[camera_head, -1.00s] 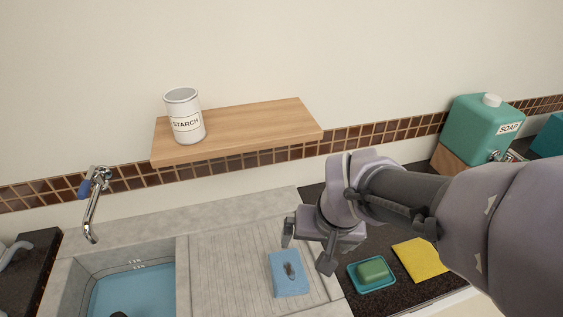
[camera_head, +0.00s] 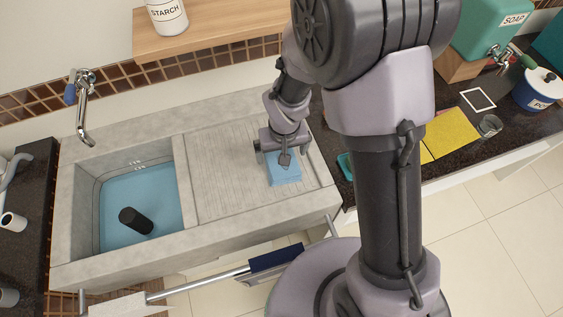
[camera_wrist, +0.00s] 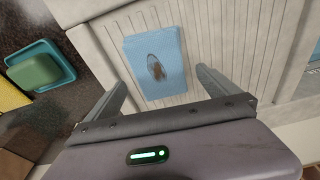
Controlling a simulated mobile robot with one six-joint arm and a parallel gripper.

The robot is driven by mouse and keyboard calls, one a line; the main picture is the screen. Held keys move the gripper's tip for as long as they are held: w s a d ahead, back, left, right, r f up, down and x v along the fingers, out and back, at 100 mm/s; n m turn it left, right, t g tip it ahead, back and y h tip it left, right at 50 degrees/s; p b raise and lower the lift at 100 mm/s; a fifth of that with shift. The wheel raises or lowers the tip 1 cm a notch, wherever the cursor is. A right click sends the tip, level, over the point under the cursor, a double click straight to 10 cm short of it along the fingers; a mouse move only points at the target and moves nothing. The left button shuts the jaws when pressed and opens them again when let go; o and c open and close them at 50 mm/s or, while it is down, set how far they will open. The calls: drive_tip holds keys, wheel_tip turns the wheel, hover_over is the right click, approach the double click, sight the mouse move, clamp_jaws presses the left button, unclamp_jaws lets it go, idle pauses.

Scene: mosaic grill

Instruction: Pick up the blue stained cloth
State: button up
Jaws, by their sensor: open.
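The blue cloth (camera_head: 284,174) lies flat on the ribbed drainboard beside the sink, partly hidden by my gripper in the head view. In the wrist view the cloth (camera_wrist: 154,62) shows a dark brown stain in its middle. My gripper (camera_head: 272,158) is over the drainboard at the cloth's far edge in the head view. In the wrist view my gripper's two fingers (camera_wrist: 160,88) are spread wide, with the cloth between and beyond them. Nothing is held. I cannot tell the exact height above the cloth.
The sink basin (camera_head: 103,215) holds blue water and a dark cylinder (camera_head: 136,221). A green soap bar (camera_wrist: 34,70) lies in a teal dish (camera_wrist: 66,62) near the drainboard. A yellow cloth (camera_head: 452,131) lies on the dark counter. The shelf (camera_head: 215,27) bears a starch can (camera_head: 167,15).

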drive_tip(key=f, duration=0.2)
drive_tip(key=f+b, duration=0.1)
drive_tip(key=w+f, duration=0.1)
drive_tip(key=f, duration=0.1)
drive_tip(key=shift+f+b, duration=0.35)
drive_tip(key=shift+b, duration=0.05)
drive_tip(key=shift+r, duration=0.1)
drive_tip(key=shift+c, duration=0.2)
drive_tip(key=c, duration=1.1)
